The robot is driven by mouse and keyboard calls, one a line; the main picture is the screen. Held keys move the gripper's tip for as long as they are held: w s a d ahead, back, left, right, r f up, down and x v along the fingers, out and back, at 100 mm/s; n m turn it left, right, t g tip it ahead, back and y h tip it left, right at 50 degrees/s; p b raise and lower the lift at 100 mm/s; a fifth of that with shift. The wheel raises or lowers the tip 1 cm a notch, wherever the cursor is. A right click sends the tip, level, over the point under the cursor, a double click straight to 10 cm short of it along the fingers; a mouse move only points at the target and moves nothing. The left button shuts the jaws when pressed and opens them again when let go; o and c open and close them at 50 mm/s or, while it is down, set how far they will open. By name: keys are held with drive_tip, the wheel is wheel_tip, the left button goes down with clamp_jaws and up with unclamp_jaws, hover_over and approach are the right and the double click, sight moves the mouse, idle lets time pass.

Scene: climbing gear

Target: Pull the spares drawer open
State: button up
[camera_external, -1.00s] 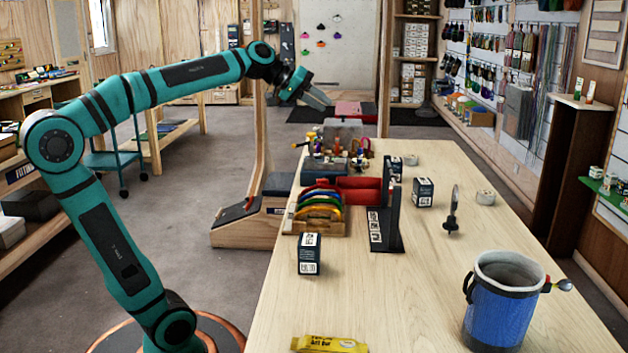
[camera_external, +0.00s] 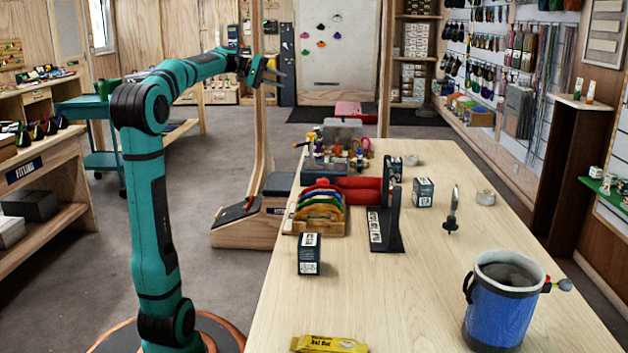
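No drawer marked as spares can be made out. A small wooden drawer front (camera_external: 36,96) shows at the far left, on the bench by the wall, and it looks closed.
The long wooden table (camera_external: 400,300) holds a blue chalk bag (camera_external: 500,305), a yellow bar packet (camera_external: 328,344), small dark boxes (camera_external: 309,254), a black stand (camera_external: 388,230) and a rack of coloured slings (camera_external: 320,208). A teal trolley (camera_external: 102,158) stands at left. Floor between is clear.

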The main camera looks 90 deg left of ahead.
drive_tip(key=s+a+n+t, duration=0.1)
drive_tip(key=s+a+t, duration=0.1)
drive_tip(key=s+a, duration=0.7)
wheel_tip(320, 180, down, 41)
drive_tip(key=s+d, duration=0.1)
drive_tip(key=d, duration=0.1)
drive_tip(key=w+f, duration=0.1)
drive_tip(key=w, duration=0.4)
drive_tip(key=w+f, duration=0.1)
drive_tip(key=w, duration=0.5)
drive_tip(key=w+f, duration=0.1)
drive_tip(key=w, duration=0.4)
drive_tip(key=shift+w+d+f, duration=0.1)
drive_tip(key=shift+w+f, duration=0.05)
drive_tip(key=shift+f, duration=0.1)
drive_tip(key=shift+c, duration=0.3)
clamp_jaws()
